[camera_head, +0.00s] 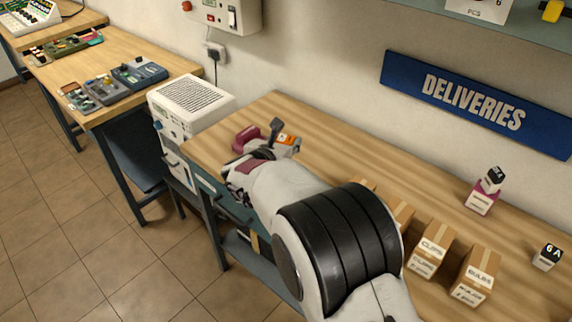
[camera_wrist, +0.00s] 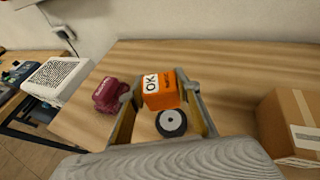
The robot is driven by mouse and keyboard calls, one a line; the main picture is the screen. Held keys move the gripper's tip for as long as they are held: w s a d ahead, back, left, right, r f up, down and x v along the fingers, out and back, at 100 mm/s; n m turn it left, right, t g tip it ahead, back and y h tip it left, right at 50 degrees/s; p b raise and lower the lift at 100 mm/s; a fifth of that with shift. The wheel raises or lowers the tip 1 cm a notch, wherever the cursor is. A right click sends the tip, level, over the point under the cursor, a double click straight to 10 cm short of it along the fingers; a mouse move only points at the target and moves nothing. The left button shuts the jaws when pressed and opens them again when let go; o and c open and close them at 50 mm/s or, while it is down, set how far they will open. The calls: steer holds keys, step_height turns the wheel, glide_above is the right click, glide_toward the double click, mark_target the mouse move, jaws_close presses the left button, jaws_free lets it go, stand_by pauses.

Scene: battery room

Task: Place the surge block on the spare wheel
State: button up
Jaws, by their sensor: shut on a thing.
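An orange block with a white "OK" label (camera_wrist: 160,90), which I take to be the surge block, is held between the two fingers of my gripper (camera_wrist: 162,92). Its orange side also shows in the head view (camera_head: 286,139), beside my gripper (camera_head: 280,138) over the wooden bench. A small black wheel with a pale hub (camera_wrist: 171,123), which I take to be the spare wheel, shows just below the block in the wrist view, between the fingers. I cannot tell whether block and wheel touch. In the head view I cannot make out the wheel.
A maroon object (camera_wrist: 110,95) stands close to the left of my gripper. Cardboard boxes (camera_head: 475,275) line the bench's front, right of my arm. A pink block with a dark-topped one on it (camera_head: 481,201) stands farther right. The bench behind my gripper is clear.

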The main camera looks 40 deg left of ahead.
steer(key=shift+f, duration=1.9)
steer(key=shift+f, duration=1.85)
steer(key=shift+f, duration=0.15)
steer(key=o, duration=1.2)
steer(key=shift+c, duration=0.2)
steer(key=shift+s+d+r, duration=0.1)
steer(key=shift+s+r, duration=0.2)
steer(key=v, duration=1.1)
steer(key=shift+s, duration=0.15)
